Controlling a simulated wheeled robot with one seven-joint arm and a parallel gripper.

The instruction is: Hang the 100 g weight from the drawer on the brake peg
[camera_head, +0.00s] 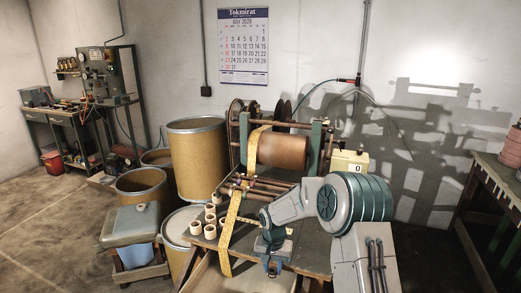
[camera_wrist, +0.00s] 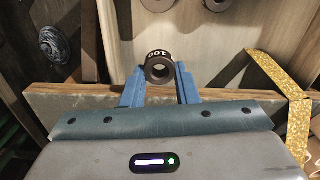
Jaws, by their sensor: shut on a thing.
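My gripper (camera_wrist: 160,80) has its two blue fingers shut on a dark, ring-shaped weight (camera_wrist: 160,67) with pale digits on its rim, which look like 100 seen upside down. In the head view my gripper (camera_head: 271,264) points down at the front edge of the winding bench, and the weight cannot be made out there. The open drawer (camera_head: 208,274) shows pale wood below the bench top. In the wrist view its pale floor (camera_wrist: 200,42) lies beyond the fingers. I cannot pick out the brake peg in either view.
Another dark weight (camera_wrist: 216,4) lies at the wrist view's top edge. A yellow tape (camera_head: 232,222) hangs from the winding machine's brown drum (camera_head: 282,150) past the bench front. Several pale cores (camera_head: 210,219) stand left of my gripper. Fibre drums (camera_head: 196,150) crowd the left side.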

